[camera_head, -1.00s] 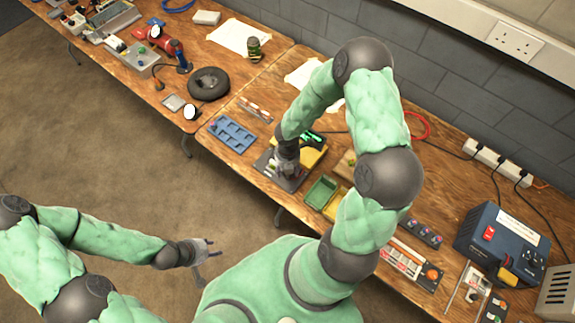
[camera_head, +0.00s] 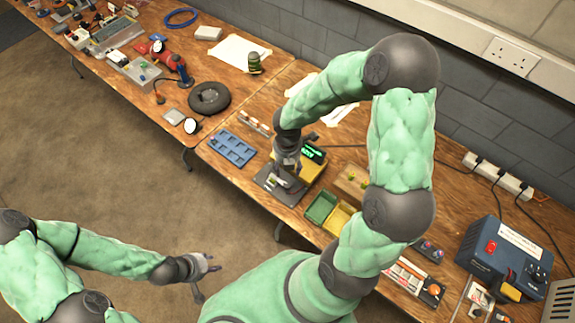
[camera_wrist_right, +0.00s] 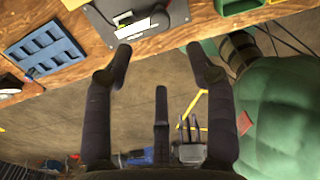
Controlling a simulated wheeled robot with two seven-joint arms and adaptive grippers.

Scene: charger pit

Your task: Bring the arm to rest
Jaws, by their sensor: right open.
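My right arm (camera_head: 402,140) arches over the workbench. Its gripper (camera_head: 289,172) hangs above or beside a dark plate (camera_head: 272,190) near the front edge of the bench; I cannot tell whether they touch. In the right wrist view the right gripper (camera_wrist_right: 158,52) has its fingers spread, with nothing between them. The dark plate (camera_wrist_right: 100,22) with a pale piece on it lies beyond the fingertips there. My left gripper (camera_head: 206,277) is out over the floor in front of the bench, its fingers apart and empty.
A blue tray (camera_head: 232,148) lies left of the plate, and a yellow device with a green display (camera_head: 313,153) stands behind it. Green (camera_head: 320,207) and yellow (camera_head: 339,219) bins are to the right. A blue power unit (camera_head: 502,258) stands further right. The floor (camera_head: 110,175) is clear.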

